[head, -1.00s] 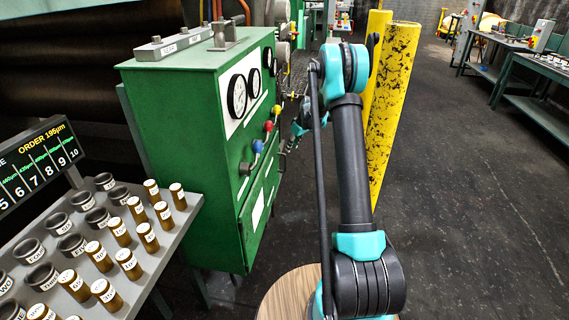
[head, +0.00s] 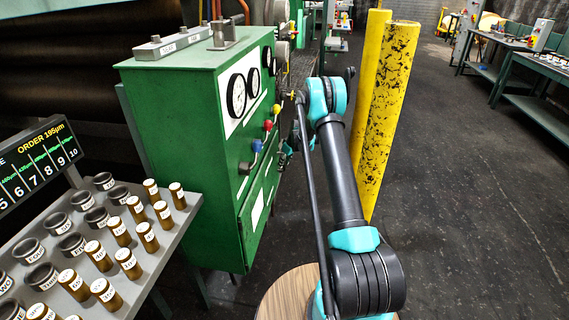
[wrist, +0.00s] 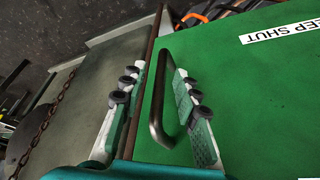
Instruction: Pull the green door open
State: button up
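The green door (wrist: 255,95) fills the right of the wrist view and bears a white label (wrist: 280,32) reading "...EEP SHUT". A dark bar handle (wrist: 158,95) stands on it near its left edge. My gripper (wrist: 152,115) is open, with one finger on each side of the handle. I see a gap between the handle and each finger. In the head view, the green door (head: 246,221) is on the lower right-hand face of the green cabinet (head: 185,130). The gripper is mostly hidden there behind my arm. The door looks closed.
Gauges and coloured knobs (head: 268,124) sit above the door. Yellow posts (head: 385,110) stand just right of my arm. A rack of labelled cylinders (head: 130,225) stands at the left. The floor (head: 470,200) on the right is clear.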

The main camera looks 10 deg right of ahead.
grip_shut()
dwell(0.4)
